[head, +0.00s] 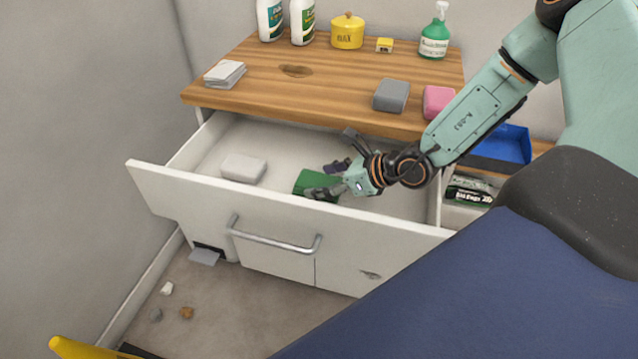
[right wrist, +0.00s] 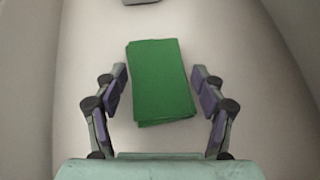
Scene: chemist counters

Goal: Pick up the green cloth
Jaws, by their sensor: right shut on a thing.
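The green cloth (head: 313,183) is a folded stack lying in the open white drawer (head: 290,145). In the right wrist view the cloth (right wrist: 161,80) lies flat on the pale drawer floor, between the two fingers. My right gripper (head: 335,177) reaches down into the drawer from the right. In the head view the fingers hide part of the cloth. My left gripper is not in view.
A white block (head: 243,168) lies left in the drawer. The drawer front (head: 200,195) has a metal handle (head: 275,240). The wooden top (head: 310,85) carries a grey sponge (head: 391,95), a pink sponge (head: 437,102), bottles and a yellow tin (head: 347,31). A blue tray (head: 508,146) is right.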

